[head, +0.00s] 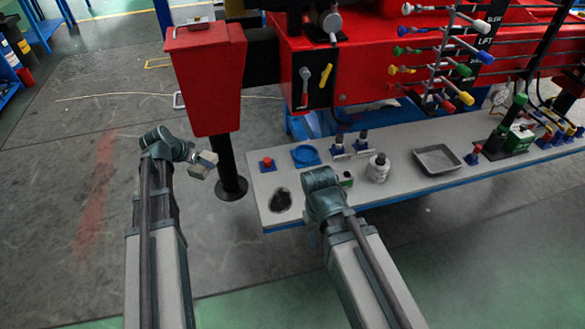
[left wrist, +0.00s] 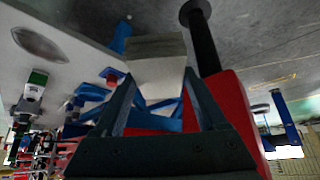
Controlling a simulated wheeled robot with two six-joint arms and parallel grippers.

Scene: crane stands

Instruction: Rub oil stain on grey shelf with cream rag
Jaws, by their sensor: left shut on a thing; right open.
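The cream rag (head: 203,165) is a small pale block in my left gripper (head: 196,158), which is shut on it. The rag also shows between the fingers in the left wrist view (left wrist: 156,72). It is held off the left end of the grey shelf (head: 262,186), apart from it. The dark oil stain (head: 281,199) lies on the shelf's left end and shows as a grey oval in the left wrist view (left wrist: 38,43). My right gripper (head: 322,182) is open over the shelf, right of the stain; its fingertips are largely hidden by its wrist.
A red button (head: 267,163), a blue dish (head: 305,155), a white bottle (head: 378,168) and a grey tray (head: 438,159) stand on the shelf. A red post (head: 206,75) with a black leg (head: 229,165) stands between my left gripper and the shelf.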

